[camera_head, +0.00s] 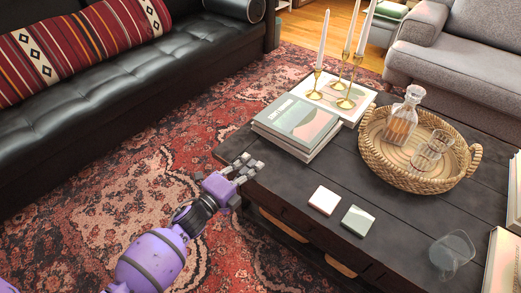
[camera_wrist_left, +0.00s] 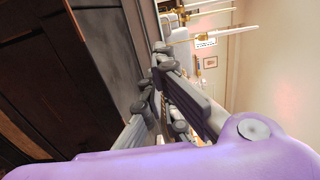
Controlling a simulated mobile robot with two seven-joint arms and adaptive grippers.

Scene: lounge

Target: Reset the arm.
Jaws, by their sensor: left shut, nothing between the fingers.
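My left arm is purple and comes in from the lower left in the head view. Its grey left gripper (camera_head: 246,167) is shut and empty, at the near left edge of the dark coffee table (camera_head: 300,178), close to the stacked books. The gripper also shows in the left wrist view (camera_wrist_left: 150,85), with the dark table side on the left of that picture. My right gripper is not in view.
Stacked books (camera_head: 297,122), brass candlesticks (camera_head: 347,90), a wicker tray (camera_head: 385,175) with a decanter (camera_head: 402,118) and glasses, two coasters (camera_head: 358,221) and a clear glass (camera_head: 452,255) stand on the table. A black sofa (camera_head: 120,95) is left. Patterned rug (camera_head: 90,210) lies between.

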